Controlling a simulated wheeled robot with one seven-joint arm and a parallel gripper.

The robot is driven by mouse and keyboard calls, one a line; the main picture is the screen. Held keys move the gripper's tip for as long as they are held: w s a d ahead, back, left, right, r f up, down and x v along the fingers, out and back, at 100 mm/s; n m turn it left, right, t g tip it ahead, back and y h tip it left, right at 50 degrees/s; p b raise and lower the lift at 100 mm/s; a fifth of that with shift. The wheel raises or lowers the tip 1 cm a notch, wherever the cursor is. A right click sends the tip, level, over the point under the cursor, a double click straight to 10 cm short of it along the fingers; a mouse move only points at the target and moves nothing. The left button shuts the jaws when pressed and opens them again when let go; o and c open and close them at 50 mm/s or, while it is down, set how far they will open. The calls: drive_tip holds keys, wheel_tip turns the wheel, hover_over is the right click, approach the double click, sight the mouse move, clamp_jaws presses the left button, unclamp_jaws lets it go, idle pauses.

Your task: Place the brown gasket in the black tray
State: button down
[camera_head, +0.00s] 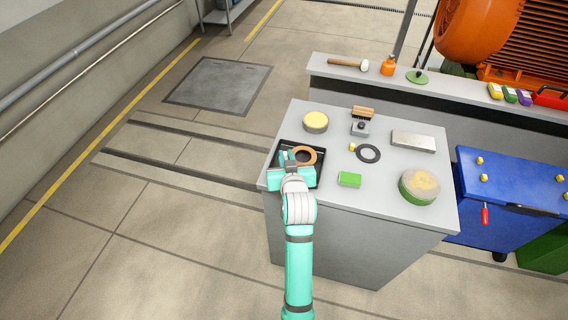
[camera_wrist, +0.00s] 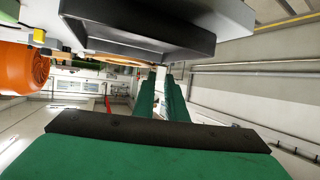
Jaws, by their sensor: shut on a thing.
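The brown gasket (camera_head: 313,154) is a flat ring over the black tray (camera_head: 318,177) at the left front corner of the grey workbench. My gripper (camera_head: 289,160) is over the tray and shut on the left part of the gasket. In the wrist view my green fingers (camera_wrist: 160,80) are close together, with the gasket (camera_wrist: 112,60) at their tips, seen edge-on. The tray (camera_wrist: 135,38) fills the top of that view, close to the gasket. I cannot tell whether the gasket touches the tray. My gripper hides part of the tray.
On the workbench (camera_head: 290,117) are a black ring (camera_head: 369,154), a green block (camera_head: 349,180), a yellow-topped round tin (camera_head: 316,121), a brush (camera_head: 361,122), a metal block (camera_head: 413,141) and a large green-sided disc (camera_head: 418,187). A blue cart (camera_head: 510,190) stands at the right.

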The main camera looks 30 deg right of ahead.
drive_tip(key=f, duration=0.2)
drive_tip(key=w+f, duration=0.1)
drive_tip(key=f, duration=0.1)
drive_tip(key=shift+a, duration=0.15)
drive_tip(key=shift+s, duration=0.2)
drive_tip(key=c, duration=1.8)
unclamp_jaws()
drive_tip(key=shift+a+f, duration=0.1)
drive_tip(key=shift+s+r, duration=0.25)
drive_tip(key=v, duration=1.1)
drive_tip(key=shift+a+r, duration=0.2)
drive_tip(key=shift+s+f, duration=0.1)
